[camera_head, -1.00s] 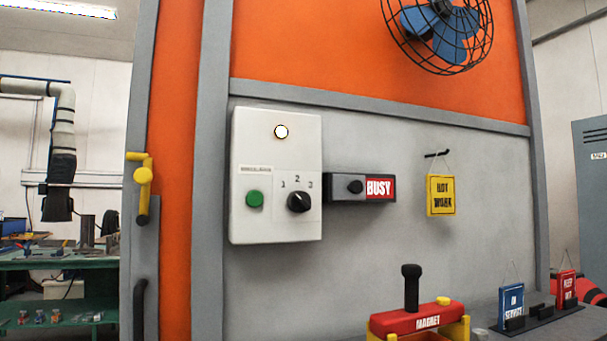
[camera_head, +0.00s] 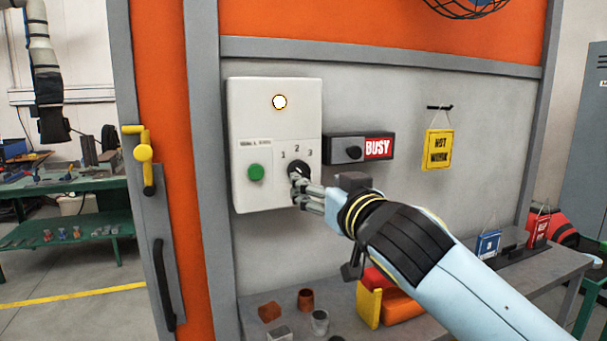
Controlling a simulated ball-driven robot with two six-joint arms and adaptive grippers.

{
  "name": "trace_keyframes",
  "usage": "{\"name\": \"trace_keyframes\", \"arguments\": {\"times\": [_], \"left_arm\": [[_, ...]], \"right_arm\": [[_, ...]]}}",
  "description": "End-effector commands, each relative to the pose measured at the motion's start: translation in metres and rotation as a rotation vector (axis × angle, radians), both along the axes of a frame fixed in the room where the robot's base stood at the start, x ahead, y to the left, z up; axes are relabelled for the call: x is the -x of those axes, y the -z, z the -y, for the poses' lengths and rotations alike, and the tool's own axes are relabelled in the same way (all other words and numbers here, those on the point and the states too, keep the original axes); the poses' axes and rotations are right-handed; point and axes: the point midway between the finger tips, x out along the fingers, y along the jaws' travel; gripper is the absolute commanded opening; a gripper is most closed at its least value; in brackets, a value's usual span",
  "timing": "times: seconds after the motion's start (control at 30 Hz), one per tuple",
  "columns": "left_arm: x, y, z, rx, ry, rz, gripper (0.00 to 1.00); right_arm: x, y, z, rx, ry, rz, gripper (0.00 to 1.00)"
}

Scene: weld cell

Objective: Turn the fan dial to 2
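The fan dial (camera_head: 298,168) is a black knob on the white control box (camera_head: 246,110), below the printed numbers 1, 2 and 3. My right gripper (camera_head: 296,188) comes in from the lower right, with its fingertips at the dial's lower edge and partly covering it. I cannot tell whether the fingers touch the dial or how far apart they are. The dial's pointer is too small and too covered to read surely. The fan (camera_head: 465,5) is cut off at the top. My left gripper is not in view.
A green button (camera_head: 257,173) sits left of the dial and a lit round lamp (camera_head: 279,102) above. The BUSY box (camera_head: 346,150) is close to the right. A yellow HOT WORK sign (camera_head: 438,150) hangs further right. Small parts (camera_head: 305,299) stand on the bench below.

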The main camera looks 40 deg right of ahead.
Motion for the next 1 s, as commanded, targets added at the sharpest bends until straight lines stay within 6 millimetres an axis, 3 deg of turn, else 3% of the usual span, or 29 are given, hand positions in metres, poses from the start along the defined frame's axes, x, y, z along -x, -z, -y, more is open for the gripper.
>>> {"name": "trace_keyframes", "arguments": {"times": [0.2,0.4,0.8,1.0], "left_arm": [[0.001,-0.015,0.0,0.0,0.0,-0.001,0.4],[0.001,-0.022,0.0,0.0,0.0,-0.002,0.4],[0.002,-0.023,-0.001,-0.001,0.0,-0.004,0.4],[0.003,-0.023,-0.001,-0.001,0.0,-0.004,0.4]], "right_arm": [[-0.044,-0.003,0.011,0.0,0.002,-0.002,0.64],[-0.072,-0.002,0.017,0.0,0.001,-0.001,0.64],[-0.08,0.001,0.019,0.0,0.0,-0.003,0.64],[-0.08,0.001,0.019,0.0,0.0,-0.003,0.38]]}}
